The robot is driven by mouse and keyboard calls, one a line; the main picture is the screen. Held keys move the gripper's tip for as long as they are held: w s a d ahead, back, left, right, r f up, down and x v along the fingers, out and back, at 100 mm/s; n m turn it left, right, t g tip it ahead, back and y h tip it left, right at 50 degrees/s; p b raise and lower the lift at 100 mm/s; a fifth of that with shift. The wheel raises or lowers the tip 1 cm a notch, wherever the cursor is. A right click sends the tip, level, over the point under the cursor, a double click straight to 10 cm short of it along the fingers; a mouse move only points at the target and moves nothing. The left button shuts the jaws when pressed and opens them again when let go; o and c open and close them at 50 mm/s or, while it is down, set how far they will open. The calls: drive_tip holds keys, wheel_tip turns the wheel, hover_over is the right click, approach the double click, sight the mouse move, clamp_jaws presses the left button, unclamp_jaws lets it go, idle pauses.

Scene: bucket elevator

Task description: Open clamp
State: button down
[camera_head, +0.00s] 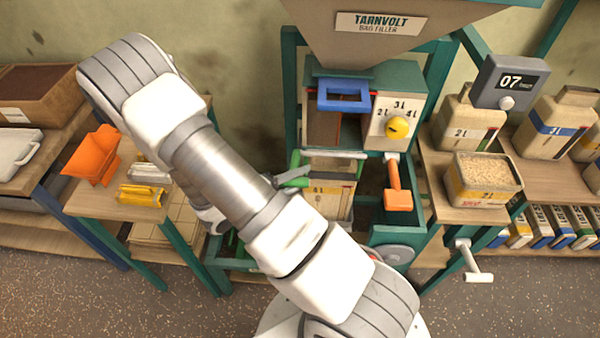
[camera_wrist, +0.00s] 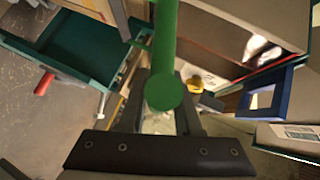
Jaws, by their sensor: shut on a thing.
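The clamp's green lever (camera_wrist: 166,45) runs down the middle of the wrist view and ends in a round tip between the fingers. My gripper (camera_wrist: 163,88) is shut on this lever near its tip. In the head view, the lever (camera_head: 294,166) shows as a short green piece at the left of the bag mouth. My arm hides most of the gripper there. The clamp bar (camera_head: 335,154) lies across the top of an open paper bag (camera_head: 332,192) under the filler spout. I cannot tell from these frames how far the clamp jaws stand apart.
The filler has a blue frame (camera_head: 343,96), a yellow knob (camera_head: 398,127) and an orange-handled lever (camera_head: 397,198) right of the bag. A filled container (camera_head: 483,190) stands on the right bench.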

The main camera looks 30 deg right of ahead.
drive_tip(key=shift+w+r+p, duration=0.2)
drive_tip(key=shift+r+p, duration=0.3)
drive_tip(key=shift+r, duration=0.1)
drive_tip(key=shift+w+d+r, duration=0.1)
drive_tip(key=c, duration=0.6)
unclamp_jaws()
drive_tip(key=v, duration=1.7)
drive_tip(key=shift+a, duration=0.2)
